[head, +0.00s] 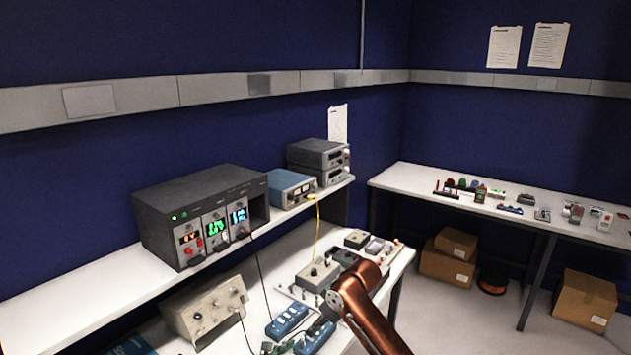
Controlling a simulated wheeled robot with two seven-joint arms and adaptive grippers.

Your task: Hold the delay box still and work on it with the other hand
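I cannot tell for certain which item is the delay box. Two small blue boxes lie near the front of the lower bench, one at the left (287,320) and one at the right (314,339). A grey box with knobs (318,273) sits behind them. My copper-coloured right arm comes in from the lower right and bends down toward the right blue box. My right gripper (318,326) is small and dark beside that box; its fingers are too unclear to show contact or opening. My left gripper is out of view.
A raised shelf (110,293) holds a dark rack of meters (200,215) and a blue instrument (291,187). A beige instrument (205,311) stands left on the lower bench. Black and yellow cables hang to the bench. A side table (400,178) stands right, with cardboard boxes (446,265) below.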

